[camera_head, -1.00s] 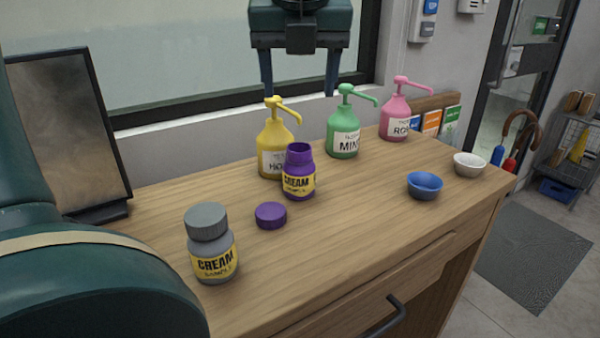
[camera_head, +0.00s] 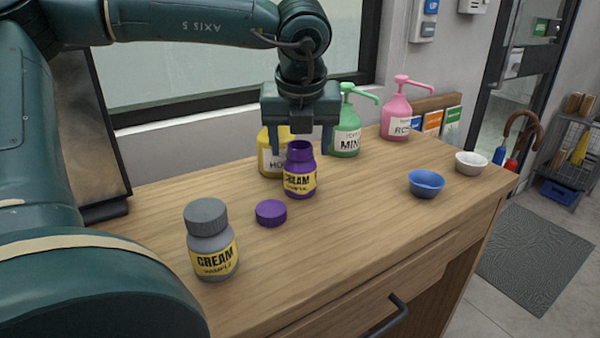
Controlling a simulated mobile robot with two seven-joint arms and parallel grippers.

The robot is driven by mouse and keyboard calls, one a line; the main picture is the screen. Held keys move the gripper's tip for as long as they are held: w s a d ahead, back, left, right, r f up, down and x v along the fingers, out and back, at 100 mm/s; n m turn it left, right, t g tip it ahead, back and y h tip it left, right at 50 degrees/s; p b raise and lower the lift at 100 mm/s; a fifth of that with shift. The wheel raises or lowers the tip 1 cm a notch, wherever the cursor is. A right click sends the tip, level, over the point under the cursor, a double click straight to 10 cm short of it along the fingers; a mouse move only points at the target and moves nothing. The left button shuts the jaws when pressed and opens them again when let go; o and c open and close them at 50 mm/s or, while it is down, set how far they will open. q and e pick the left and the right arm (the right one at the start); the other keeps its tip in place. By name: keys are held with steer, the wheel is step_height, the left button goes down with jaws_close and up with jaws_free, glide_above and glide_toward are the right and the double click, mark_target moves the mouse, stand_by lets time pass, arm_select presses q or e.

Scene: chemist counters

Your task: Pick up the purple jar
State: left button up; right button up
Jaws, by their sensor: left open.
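The purple jar (camera_head: 299,168) stands upright and open on the wooden counter, with a yellow CREAM label. Its purple lid (camera_head: 271,212) lies on the counter to its lower left. My left gripper (camera_head: 301,147) is open and points down, with its two fingers apart on either side of the jar's neck in the picture. I see no contact between the fingers and the jar, and the exact depth between them is hard to tell. My right gripper is not in view.
A grey cream jar (camera_head: 210,240) stands front left. Behind are yellow (camera_head: 270,160), green (camera_head: 346,135) and pink (camera_head: 396,115) pump bottles; the gripper hides the yellow one's top. A blue bowl (camera_head: 426,184) and white bowl (camera_head: 471,164) sit right. The counter's front middle is clear.

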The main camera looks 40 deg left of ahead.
arm_select(q)
steer(key=shift+c, duration=0.2)
jaws_close()
stand_by(0.6)
